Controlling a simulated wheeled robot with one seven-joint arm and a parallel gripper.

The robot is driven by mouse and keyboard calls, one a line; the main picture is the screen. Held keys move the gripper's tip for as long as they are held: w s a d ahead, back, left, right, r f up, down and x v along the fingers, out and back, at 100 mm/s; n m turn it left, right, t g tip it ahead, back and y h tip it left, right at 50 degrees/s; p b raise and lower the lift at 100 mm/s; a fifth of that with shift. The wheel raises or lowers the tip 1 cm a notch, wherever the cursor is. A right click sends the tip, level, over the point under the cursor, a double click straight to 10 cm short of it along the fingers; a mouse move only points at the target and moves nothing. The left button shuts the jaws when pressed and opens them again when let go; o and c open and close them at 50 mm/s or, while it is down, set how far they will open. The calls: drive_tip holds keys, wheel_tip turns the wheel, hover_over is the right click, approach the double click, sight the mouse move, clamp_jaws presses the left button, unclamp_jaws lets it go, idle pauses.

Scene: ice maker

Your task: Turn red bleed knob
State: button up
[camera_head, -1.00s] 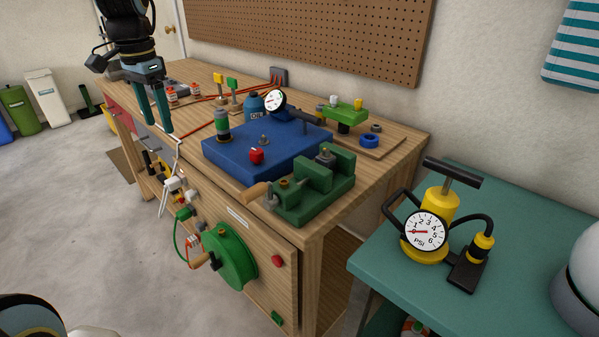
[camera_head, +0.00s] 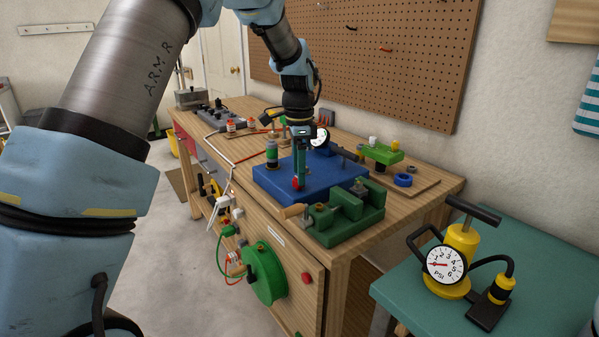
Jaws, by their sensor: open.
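The small red knob (camera_head: 295,184) sits on the front part of the blue block (camera_head: 268,178) on the wooden workbench. My gripper (camera_head: 300,184) points straight down over the block with its teal fingers open. The fingertips are at the red knob and partly cover it. I cannot tell whether they touch it or straddle it.
A green vise (camera_head: 345,219) stands close in front and right of the block. A green-and-black cylinder (camera_head: 272,154) stands on its left. A green stand (camera_head: 383,154) is at the right. A yellow pump (camera_head: 461,243) is on the teal table (camera_head: 535,250).

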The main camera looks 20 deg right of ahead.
drive_tip(key=shift+f, duration=0.85)
drive_tip(key=shift+c, duration=0.3)
clamp_jaws()
